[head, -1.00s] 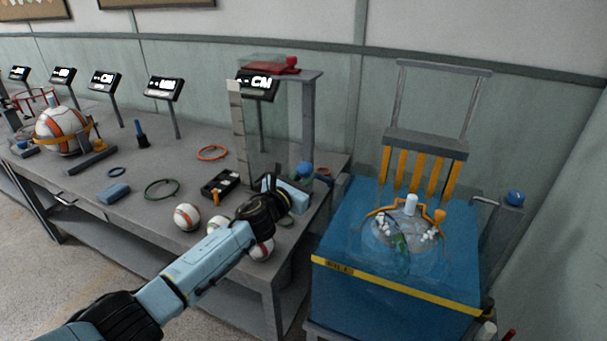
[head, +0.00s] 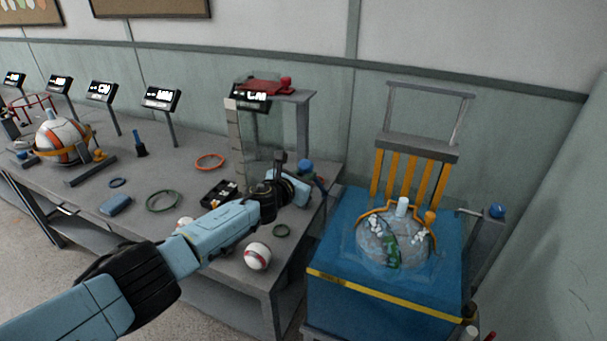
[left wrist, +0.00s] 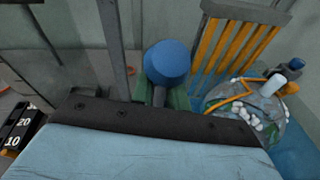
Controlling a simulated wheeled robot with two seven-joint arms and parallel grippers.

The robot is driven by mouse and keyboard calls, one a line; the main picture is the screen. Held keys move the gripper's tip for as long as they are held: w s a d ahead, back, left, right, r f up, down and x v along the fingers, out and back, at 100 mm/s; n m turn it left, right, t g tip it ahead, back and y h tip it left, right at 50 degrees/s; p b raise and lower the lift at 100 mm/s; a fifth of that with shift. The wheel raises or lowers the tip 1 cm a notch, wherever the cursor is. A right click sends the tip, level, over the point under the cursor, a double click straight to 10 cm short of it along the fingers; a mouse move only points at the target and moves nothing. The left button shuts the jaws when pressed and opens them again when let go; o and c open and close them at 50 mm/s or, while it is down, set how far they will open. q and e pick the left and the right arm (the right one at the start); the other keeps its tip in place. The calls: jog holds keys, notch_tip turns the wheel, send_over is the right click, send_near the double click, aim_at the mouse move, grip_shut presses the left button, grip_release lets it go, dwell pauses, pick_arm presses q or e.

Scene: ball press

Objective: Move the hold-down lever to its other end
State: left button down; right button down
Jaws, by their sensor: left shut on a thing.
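The hold-down lever ends in a blue ball knob (head: 305,166) beside the press (head: 303,130) at the right end of the bench. In the left wrist view the knob (left wrist: 167,63) stands just beyond my gripper, on a short dark stem. My left gripper (head: 297,188) is at this lever, shut on it. Its fingers and the grip point are mostly hidden by the gripper body. My right gripper is not in view.
A blue tank (head: 345,290) with a patterned ball (head: 376,238) and orange prongs (head: 413,175) stands right of the bench. Another blue knob (head: 497,211) is on its side post. A red-striped ball (head: 257,256) lies on the bench's front edge. The left half of the bench holds rings.

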pick_arm(q)
jog(key=shift+w+d+r, duration=0.25)
jog(key=shift+d+r, duration=0.05)
jog(key=shift+r, duration=0.25)
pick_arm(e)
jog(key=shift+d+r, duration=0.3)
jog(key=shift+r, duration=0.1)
pick_arm(q)
jog(key=c, duration=1.4)
grip_release()
jog(key=shift+o, duration=0.2)
jog(key=shift+s+a+f, duration=0.1)
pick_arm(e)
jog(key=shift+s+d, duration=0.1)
pick_arm(q)
jog(key=shift+a+p, duration=0.1)
jog(key=shift+p, duration=0.25)
